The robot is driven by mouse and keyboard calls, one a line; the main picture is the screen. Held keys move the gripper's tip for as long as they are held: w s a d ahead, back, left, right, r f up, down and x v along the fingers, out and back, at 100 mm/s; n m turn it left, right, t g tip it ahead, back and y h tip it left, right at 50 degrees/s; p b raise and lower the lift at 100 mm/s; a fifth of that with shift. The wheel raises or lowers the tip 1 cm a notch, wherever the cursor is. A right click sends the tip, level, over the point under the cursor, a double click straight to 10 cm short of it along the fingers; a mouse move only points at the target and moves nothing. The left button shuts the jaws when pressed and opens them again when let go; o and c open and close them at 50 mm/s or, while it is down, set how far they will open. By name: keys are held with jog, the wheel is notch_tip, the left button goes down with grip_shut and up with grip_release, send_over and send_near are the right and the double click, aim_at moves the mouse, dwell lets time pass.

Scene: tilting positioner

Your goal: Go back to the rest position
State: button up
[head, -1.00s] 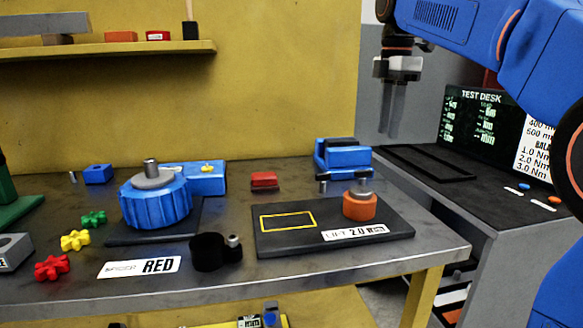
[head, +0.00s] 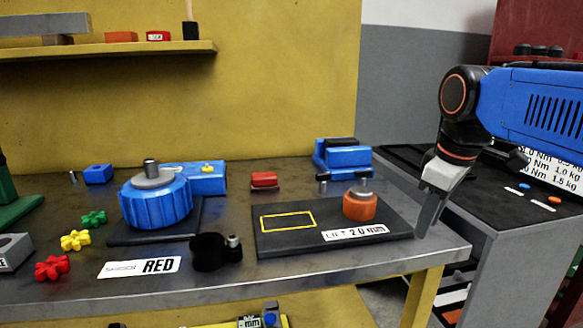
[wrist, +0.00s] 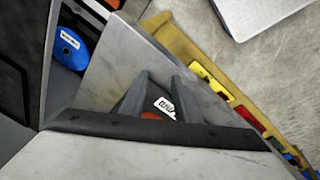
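My gripper (head: 426,228) hangs below my blue arm at the right end of the workbench in the head view, pointing down with a tilt. It is beside the dark plate (head: 285,243) with the yellow outline and apart from the orange round part (head: 360,206) on that plate. In the wrist view the two dark fingers (wrist: 162,82) stand apart, with a white label and a bit of orange showing between them in the background. Nothing is held between them.
The workbench (head: 330,272) carries a blue ribbed turntable (head: 155,202), coloured gears (head: 75,240), a black cup (head: 207,252) and a blue vise (head: 343,158). A dark-topped grey desk (head: 490,215) stands to the right, with a gap between it and the bench.

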jog(key=s+d+f+m+t, duration=0.1)
jog(key=s+f+m, duration=0.3)
jog(key=f, duration=0.5)
jog(key=s+d+f+m+t, duration=0.1)
jog(key=s+f+m, duration=0.3)
jog(key=s+f, duration=0.4)
jog(key=shift+s+f, duration=0.3)
jog(key=shift+f, duration=0.45)
